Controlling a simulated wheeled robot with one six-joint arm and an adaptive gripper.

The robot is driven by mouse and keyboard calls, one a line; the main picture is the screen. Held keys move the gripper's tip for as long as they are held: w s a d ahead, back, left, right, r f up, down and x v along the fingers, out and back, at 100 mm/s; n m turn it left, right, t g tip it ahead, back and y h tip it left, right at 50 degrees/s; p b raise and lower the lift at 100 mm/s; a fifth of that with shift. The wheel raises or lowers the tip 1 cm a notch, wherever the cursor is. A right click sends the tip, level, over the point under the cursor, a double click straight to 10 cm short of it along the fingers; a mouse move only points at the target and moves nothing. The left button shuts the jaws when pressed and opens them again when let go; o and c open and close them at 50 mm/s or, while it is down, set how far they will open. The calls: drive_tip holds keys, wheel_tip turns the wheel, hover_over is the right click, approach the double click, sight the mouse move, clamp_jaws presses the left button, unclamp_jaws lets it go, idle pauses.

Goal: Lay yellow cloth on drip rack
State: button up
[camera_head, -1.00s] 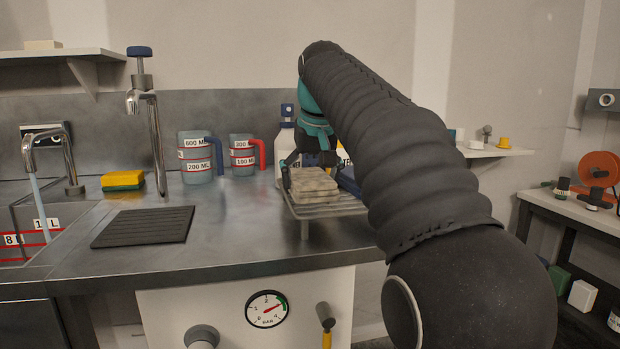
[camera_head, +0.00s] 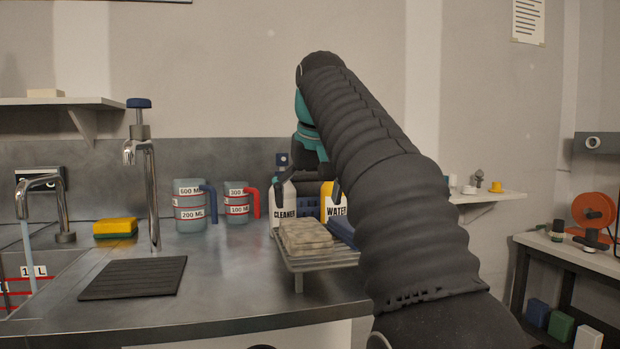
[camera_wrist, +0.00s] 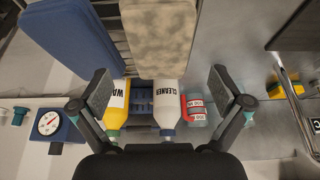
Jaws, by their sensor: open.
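A folded pale, mottled beige-yellow cloth (camera_head: 304,236) lies flat on the wire drip rack (camera_head: 310,264) at the bench's right end. In the wrist view the cloth (camera_wrist: 160,35) is at the top centre, with bare rack bars (camera_wrist: 113,42) beside it. My gripper (camera_wrist: 160,93) is open, its fingers wide apart with nothing held between them. In the head view my gripper (camera_head: 309,180) is partly hidden by my arm, above the cloth and apart from it.
A blue folded piece (camera_wrist: 65,40) lies beside the cloth. Cleaner (camera_head: 284,204) and water (camera_head: 333,204) bottles stand behind the rack. Two measuring jugs (camera_head: 195,205), a dark mat (camera_head: 135,278), and a yellow-green sponge (camera_head: 115,228) are further left. The bench between mat and rack is clear.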

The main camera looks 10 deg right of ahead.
drive_tip(key=v, duration=0.5)
idle(0.5)
drive_tip(key=shift+t, duration=0.3)
drive_tip(key=s+f, duration=0.3)
drive_tip(key=f, duration=0.1)
drive_tip(key=s+f, duration=0.8)
drive_tip(key=f, duration=0.1)
drive_tip(key=s+f, duration=0.7)
drive_tip(key=f, duration=0.5)
drive_tip(key=s+f, duration=0.7)
drive_tip(key=f, duration=0.5)
drive_tip(key=shift+s, duration=0.3)
drive_tip(key=shift+a+f, duration=0.1)
drive_tip(key=shift+c, duration=0.2)
